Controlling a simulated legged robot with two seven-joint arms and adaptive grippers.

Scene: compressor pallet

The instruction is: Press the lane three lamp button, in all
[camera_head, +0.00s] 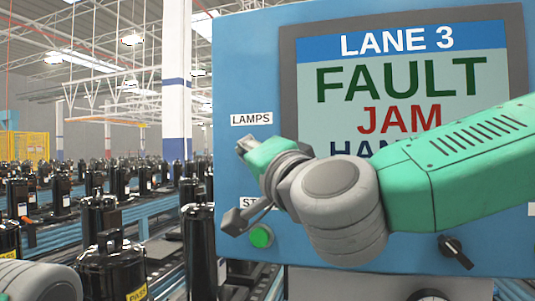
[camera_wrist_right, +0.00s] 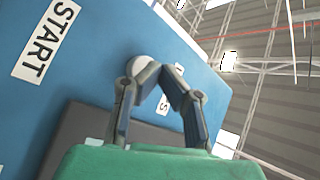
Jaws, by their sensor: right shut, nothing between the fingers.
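The blue control panel (camera_head: 240,60) fills the right of the head view. Its screen (camera_head: 330,90) reads LANE 3, FAULT, JAM. Under the LAMPS label (camera_head: 251,119) is my right gripper (camera_head: 246,146), shut and empty, its tip in front of the panel. In the right wrist view, the right gripper's fingers (camera_wrist_right: 156,75) come together beside a pale round button (camera_wrist_right: 137,65), partly hidden behind them. I cannot tell whether they touch it. The LAMPS label is mostly covered there. My left gripper is not in view.
A green button (camera_head: 261,236) sits lower on the panel, close below my right wrist. A black rotary knob (camera_head: 455,252) is at lower right. The START label (camera_wrist_right: 46,40) shows in the wrist view. Black compressors (camera_head: 110,268) stand on pallets and conveyors at left.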

